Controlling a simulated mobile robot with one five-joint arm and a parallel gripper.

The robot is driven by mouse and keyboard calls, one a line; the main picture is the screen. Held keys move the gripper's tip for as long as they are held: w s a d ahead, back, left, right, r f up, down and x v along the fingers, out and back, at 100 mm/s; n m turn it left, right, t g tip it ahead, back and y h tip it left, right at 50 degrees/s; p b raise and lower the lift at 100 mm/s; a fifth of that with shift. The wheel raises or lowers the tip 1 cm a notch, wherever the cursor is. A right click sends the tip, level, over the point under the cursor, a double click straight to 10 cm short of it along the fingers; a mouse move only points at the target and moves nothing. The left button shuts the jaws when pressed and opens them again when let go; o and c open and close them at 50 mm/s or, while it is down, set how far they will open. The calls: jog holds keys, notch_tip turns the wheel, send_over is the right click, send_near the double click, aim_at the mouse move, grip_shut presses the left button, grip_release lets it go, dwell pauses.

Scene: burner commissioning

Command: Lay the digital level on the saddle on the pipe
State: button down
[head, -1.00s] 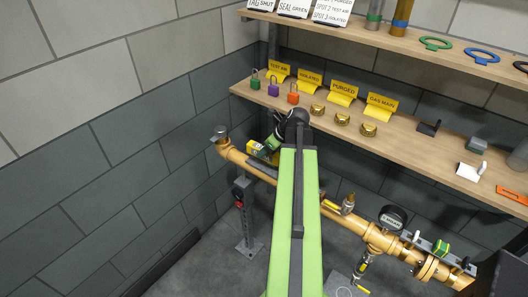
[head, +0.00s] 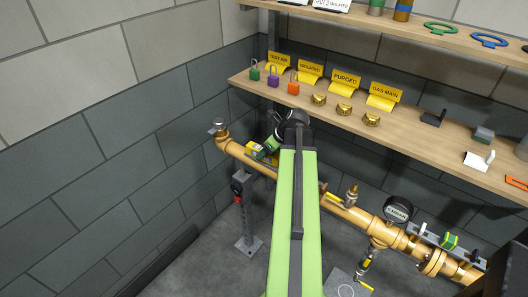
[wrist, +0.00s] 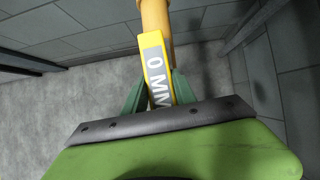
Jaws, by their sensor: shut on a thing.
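The digital level is a yellow bar (head: 254,149) at the left end of the brass pipe (head: 234,148). I cannot tell whether level and plate touch.
A wooden shelf (head: 410,138) with padlocks, yellow signs and brass caps hangs above the pipe. A pressure gauge (head: 397,209) and brass valve (head: 351,195) stand up from the pipe to the right. A grey rail (head: 425,235) with a green-yellow block sits farther right.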

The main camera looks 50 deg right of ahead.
dwell(0.4)
jog(key=c, duration=0.9)
grip_release()
jog(key=p+v, duration=1.4)
jog(key=v, duration=0.3)
jog(key=shift+s+r+p, duration=0.1)
jog(key=shift+r+p, duration=0.15)
jog(key=shift+p, duration=0.1)
